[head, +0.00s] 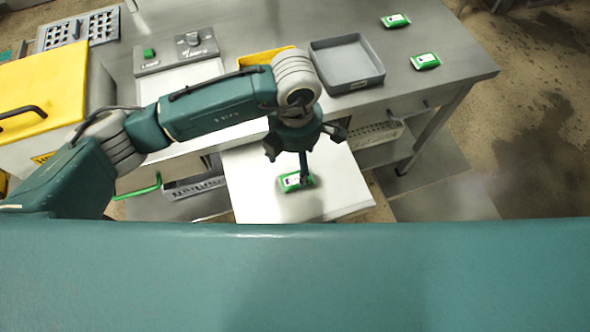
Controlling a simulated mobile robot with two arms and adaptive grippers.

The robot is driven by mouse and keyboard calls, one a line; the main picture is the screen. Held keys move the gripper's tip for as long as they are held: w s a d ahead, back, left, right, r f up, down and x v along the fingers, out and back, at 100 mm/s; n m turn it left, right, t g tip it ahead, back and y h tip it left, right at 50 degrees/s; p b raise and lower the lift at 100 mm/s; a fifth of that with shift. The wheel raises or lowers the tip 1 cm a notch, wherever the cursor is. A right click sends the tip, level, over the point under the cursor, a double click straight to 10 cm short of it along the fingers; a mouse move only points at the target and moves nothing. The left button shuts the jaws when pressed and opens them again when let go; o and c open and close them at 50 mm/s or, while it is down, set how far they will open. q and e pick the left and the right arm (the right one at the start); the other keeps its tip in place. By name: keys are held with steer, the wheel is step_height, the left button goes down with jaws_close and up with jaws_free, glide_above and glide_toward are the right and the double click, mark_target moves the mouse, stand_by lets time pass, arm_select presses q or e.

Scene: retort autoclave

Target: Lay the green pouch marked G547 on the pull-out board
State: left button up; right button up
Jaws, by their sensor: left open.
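A green pouch (289,183) with a white label lies on the white pull-out board (258,203), near its middle. Its marking is too small to read. My left gripper (303,182) points down over the board at this pouch, its dark fingers open and overlapping the pouch's right part in the picture. I cannot tell whether a finger touches it. Two more green pouches, a far one (396,20) and a nearer one (425,61), lie on the right of the steel table; their markings are unreadable too. My right gripper is out of view.
A grey tray (347,84) stands empty on the steel table (445,40), with a yellow tray (262,58) partly behind my arm. A yellow-lidded box (45,85) stands at left. A green handle (140,188) sticks out left of the board.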

arm_select(q)
step_height(320, 180, up, 5)
steer(key=shift+r+b, duration=0.1)
steer(key=shift+b, duration=0.45)
